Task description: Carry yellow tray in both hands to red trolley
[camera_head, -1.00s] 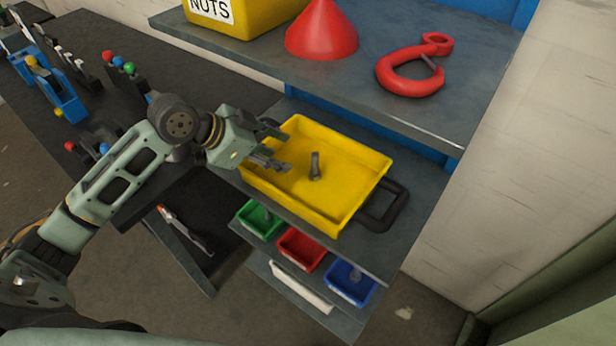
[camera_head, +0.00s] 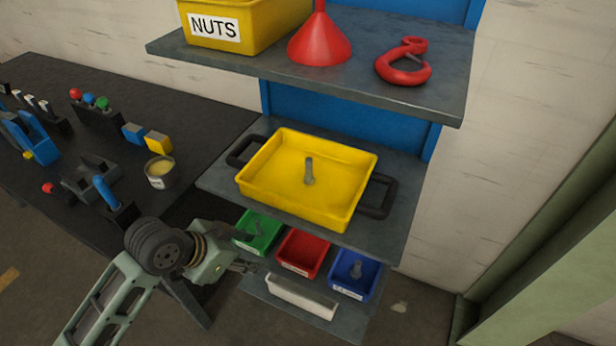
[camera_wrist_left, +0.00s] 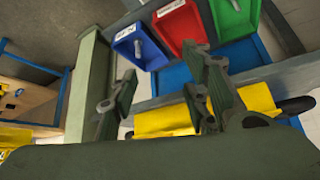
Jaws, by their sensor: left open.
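The yellow tray (camera_head: 270,185) rests on the middle grey shelf in the head view, with a small grey bolt-like piece (camera_head: 309,172) standing in it. It has black handles at its left (camera_head: 238,150) and right (camera_head: 384,196) ends. My left gripper (camera_head: 246,252) is open and empty, below and in front of the tray's left corner, close to the green bin and apart from the tray. In the left wrist view, part of the yellow tray (camera_wrist_left: 165,119) shows behind the open fingers. My right gripper and the red trolley are not in view.
Green (camera_head: 258,232), red (camera_head: 303,252) and blue (camera_head: 352,273) bins stand below the tray's shelf. The upper shelf (camera_head: 350,80) holds a yellow NUTS box (camera_head: 250,22), red funnel (camera_head: 320,42) and red hook (camera_head: 403,66). A dark bench (camera_head: 190,120) with tools stands left.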

